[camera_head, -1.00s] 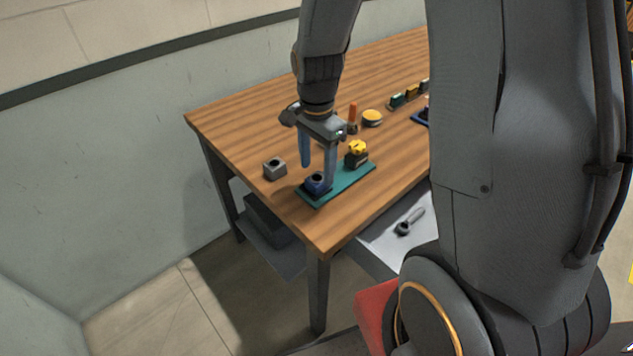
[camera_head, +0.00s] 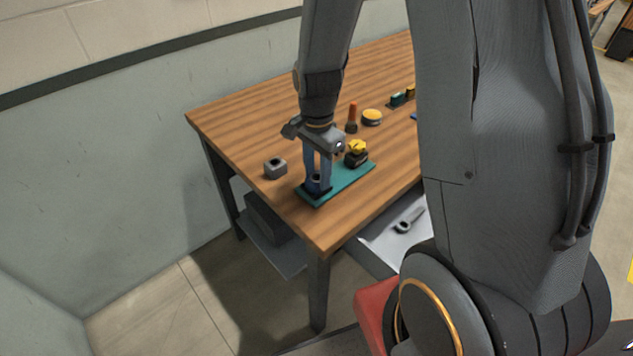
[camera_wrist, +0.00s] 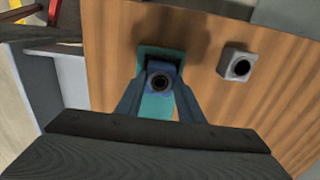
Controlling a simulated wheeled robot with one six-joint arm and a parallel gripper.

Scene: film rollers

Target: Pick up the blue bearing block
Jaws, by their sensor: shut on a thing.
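The blue bearing block (camera_head: 317,182) sits at the near left end of a teal plate (camera_head: 345,182) on the wooden table. My gripper (camera_head: 318,178) points down over it, with its two blue fingers closed on the block's sides. In the wrist view the block (camera_wrist: 160,80) shows its dark round bore between the fingertips (camera_wrist: 159,88). The fingers partly hide the block in the head view. I cannot see a gap between the block and the plate.
A grey block with a hole (camera_head: 275,168) stands just left of the plate. A black block with a yellow top (camera_head: 356,153) stands at the plate's far end. An orange-handled tool (camera_head: 352,116) and a yellow round thing (camera_head: 372,117) stand farther back.

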